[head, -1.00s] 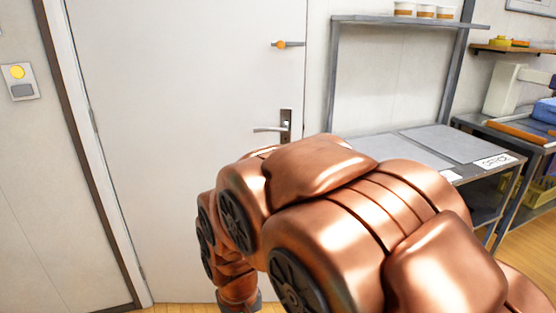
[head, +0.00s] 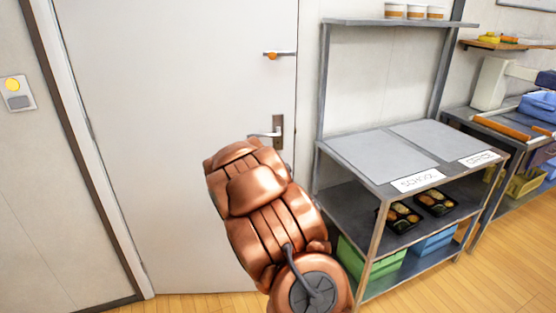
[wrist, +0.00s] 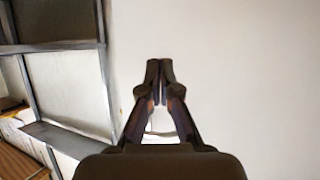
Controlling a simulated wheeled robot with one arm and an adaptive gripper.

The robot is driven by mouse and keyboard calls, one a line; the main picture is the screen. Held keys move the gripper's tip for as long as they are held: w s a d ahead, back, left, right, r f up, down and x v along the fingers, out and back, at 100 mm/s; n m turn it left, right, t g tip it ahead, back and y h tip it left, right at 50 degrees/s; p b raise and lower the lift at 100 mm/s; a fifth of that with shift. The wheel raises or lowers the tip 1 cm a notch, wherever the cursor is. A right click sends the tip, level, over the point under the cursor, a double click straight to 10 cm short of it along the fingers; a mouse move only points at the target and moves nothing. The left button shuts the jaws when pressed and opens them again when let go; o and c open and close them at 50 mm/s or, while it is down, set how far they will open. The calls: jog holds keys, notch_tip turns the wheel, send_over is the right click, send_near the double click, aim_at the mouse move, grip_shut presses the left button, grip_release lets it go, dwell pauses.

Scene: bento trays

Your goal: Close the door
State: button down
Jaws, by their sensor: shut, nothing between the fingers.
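The white door (head: 160,120) fills the left half of the head view. It looks nearly flush with its frame, but I cannot tell whether it is fully shut. Its lever handle (head: 264,134) is at the right edge, just above my arm, and a small latch with an orange knob (head: 279,54) sits higher. My gripper (wrist: 160,68) is shut and empty in the wrist view, in front of a plain pale surface. In the head view my arm hides the gripper. I cannot tell whether the fingers touch anything.
A metal shelf unit (head: 330,172) stands right of the door, with signs, bento trays (head: 402,218) and a green bin (head: 352,258). Cups (head: 416,12) stand on its upper shelf. A wall switch (head: 17,92) is at left. Wooden floor (head: 215,304) shows below the door.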

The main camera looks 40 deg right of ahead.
jog(key=w+d+r+t+h+p, duration=0.3)
jog(key=w+d+p, duration=0.5)
jog(key=w+d, duration=0.3)
jog(key=shift+w+d+t, duration=0.15)
jog(key=shift+d+t, duration=0.35)
jog(key=shift+d, duration=1.85)
jog(key=shift+w, duration=0.15)
